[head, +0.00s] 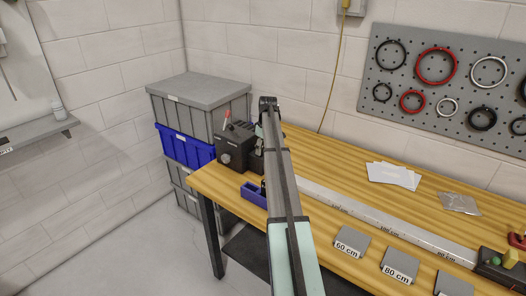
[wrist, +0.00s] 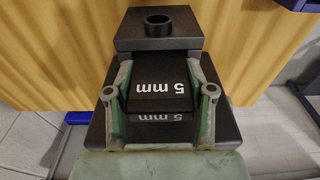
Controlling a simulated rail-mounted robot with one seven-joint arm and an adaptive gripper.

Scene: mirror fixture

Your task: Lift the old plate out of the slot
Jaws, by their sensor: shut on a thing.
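A black plate marked "5 mm" (wrist: 160,86) sits between the two fingers of my gripper (wrist: 160,66) in the wrist view. The fingers have green inner pads and press on its left and right sides. The label shows on the upper face and again on the front edge. A black block with a round boss (wrist: 157,28) is just beyond the plate. A wider dark base (wrist: 222,128) lies below the fingers. I cannot tell how deep the plate is in a slot. In the head view my arm hides the plate and fingers.
On the wooden bench (head: 345,208) stand a dark box with a knob (head: 234,146) and a blue bin (head: 253,194). A metal rail (head: 385,222) runs right, with grey "60 cm" (head: 352,242) and "80 cm" (head: 400,266) plates before it. White sheets (head: 393,175) lie behind.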

